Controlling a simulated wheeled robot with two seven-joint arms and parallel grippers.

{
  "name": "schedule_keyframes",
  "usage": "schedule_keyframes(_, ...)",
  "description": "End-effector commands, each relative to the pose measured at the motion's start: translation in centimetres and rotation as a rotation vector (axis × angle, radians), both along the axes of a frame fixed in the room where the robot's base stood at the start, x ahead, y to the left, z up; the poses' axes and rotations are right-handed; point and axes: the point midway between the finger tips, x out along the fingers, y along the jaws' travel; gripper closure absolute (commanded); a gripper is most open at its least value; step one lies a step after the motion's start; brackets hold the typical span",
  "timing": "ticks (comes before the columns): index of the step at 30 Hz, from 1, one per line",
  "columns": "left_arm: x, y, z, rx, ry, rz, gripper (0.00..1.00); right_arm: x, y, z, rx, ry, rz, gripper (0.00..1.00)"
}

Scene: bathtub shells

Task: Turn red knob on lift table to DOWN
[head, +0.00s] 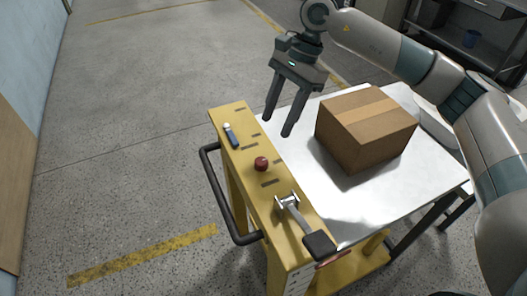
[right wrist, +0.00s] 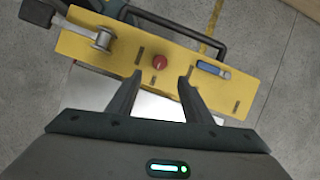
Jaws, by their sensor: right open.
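The red knob (head: 261,163) sits on the yellow control panel (head: 230,116) of the lift table, between a blue switch and a metal lever. It also shows in the right wrist view (right wrist: 159,62), near the panel's middle. Dark marks lie on the panel around it; any lettering is too small to read. My right gripper (head: 287,127) is open and empty, pointing down above the table top beside the panel, apart from the knob. In the right wrist view its fingers (right wrist: 160,82) show below the knob, spread to either side of it. My left gripper is not in view.
A cardboard box (head: 365,128) stands on the silver table top (head: 366,205). A lever with a black handle (head: 318,245) and a blue switch (head: 232,137) are on the panel. A black push handle (head: 222,205) sticks out left. Open floor lies left.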

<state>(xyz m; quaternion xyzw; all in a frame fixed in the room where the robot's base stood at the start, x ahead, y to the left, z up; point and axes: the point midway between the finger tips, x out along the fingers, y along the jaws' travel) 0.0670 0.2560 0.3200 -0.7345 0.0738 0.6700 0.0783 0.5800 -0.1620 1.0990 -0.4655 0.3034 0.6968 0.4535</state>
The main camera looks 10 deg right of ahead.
Motion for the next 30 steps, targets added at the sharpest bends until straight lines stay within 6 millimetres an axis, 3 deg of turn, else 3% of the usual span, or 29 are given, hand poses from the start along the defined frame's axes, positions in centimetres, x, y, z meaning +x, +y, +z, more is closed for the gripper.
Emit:
schedule_keyframes(18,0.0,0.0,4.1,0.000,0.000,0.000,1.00,-1.7,3.6,-9.3,0.001,0.003,0.000,0.54)
schedule_keyframes(30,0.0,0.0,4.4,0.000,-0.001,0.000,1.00,-1.8,4.1,-10.8,0.001,-0.001,0.001,0.54)
